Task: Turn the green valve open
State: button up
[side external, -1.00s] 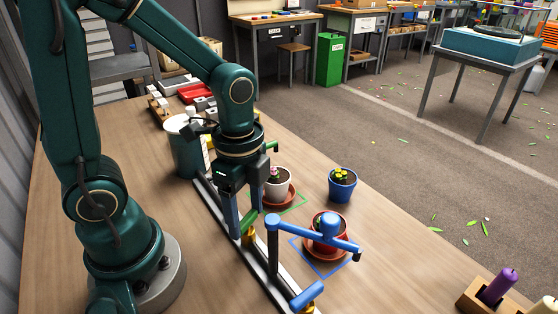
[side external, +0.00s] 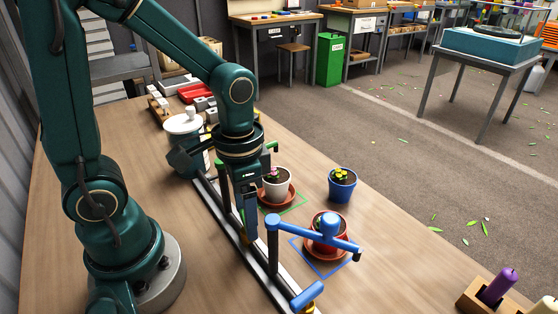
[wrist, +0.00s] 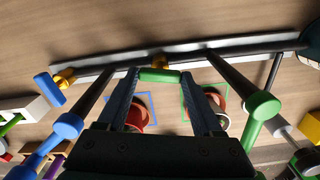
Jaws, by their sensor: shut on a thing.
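The green valve handle (wrist: 160,75) sits between my fingertips in the wrist view. The green spout (side external: 270,147) is partly hidden behind my wrist. A white pot with a pink flower (side external: 277,188) stands on a red saucer inside a green square outline (side external: 297,206).
A blue valve handle (side external: 306,295) and a blue spout (side external: 315,232) stand at the pipe's near end. The spout reaches over a red pot (side external: 322,247) inside a blue square. A blue pot (side external: 342,185) stands farther right. A lidded tank (side external: 184,140) is at the pipe's far end.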

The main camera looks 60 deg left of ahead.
jog(key=shift+n, duration=0.6)
jog(key=o, duration=1.4)
jog(key=shift+c, duration=0.2)
jog(key=shift+r, duration=2.6)
